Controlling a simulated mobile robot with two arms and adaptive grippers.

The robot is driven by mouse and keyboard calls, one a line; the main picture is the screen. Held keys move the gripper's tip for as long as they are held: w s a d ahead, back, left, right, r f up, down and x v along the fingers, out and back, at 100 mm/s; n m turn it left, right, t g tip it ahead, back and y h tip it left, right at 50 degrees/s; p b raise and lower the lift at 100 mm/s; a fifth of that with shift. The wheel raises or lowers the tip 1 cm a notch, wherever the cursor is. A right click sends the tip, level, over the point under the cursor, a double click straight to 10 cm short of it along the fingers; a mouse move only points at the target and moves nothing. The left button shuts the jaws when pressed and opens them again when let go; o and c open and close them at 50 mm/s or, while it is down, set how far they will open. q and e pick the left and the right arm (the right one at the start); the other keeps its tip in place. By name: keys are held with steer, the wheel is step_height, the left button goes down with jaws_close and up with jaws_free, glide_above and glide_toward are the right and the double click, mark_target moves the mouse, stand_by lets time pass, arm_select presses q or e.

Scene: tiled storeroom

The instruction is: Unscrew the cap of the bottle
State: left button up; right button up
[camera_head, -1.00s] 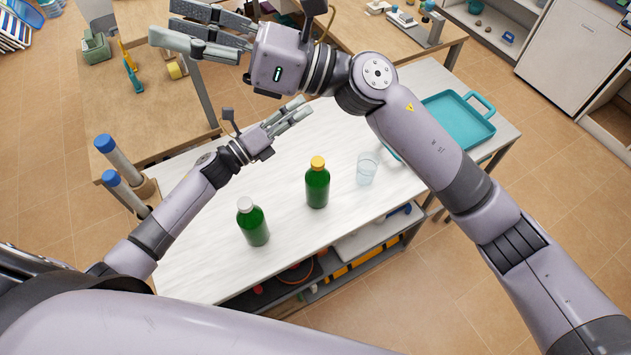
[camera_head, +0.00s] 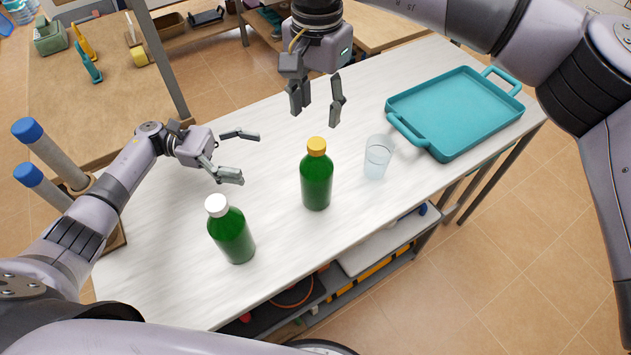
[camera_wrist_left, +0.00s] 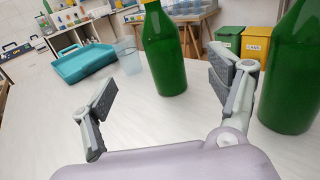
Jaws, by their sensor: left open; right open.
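Two green bottles stand upright on the white table (camera_head: 160,270). The left bottle (camera_head: 232,238) has a white cap (camera_head: 216,205); the right bottle (camera_head: 316,185) has a yellow cap (camera_head: 316,146). My left gripper (camera_head: 240,155) is open and empty, low over the table behind the white-capped bottle and left of the yellow-capped one. In the left wrist view, the yellow-capped bottle (camera_wrist_left: 163,55) stands ahead beyond the open fingers (camera_wrist_left: 165,95), and the other bottle (camera_wrist_left: 293,75) is at the right edge. My right gripper (camera_head: 317,105) is open, pointing down, above and behind the yellow cap, touching nothing.
A clear glass (camera_head: 377,158) stands right of the yellow-capped bottle. A teal tray (camera_head: 455,112) lies at the table's right end. Blue-capped tubes (camera_head: 45,155) stand in a wooden holder at the left. The table's left front is clear.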

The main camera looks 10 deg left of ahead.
mark_target(317, 168)
arm_select(q)
steer(key=d, duration=1.6)
arm_select(e)
steer(key=shift+s, duration=0.1)
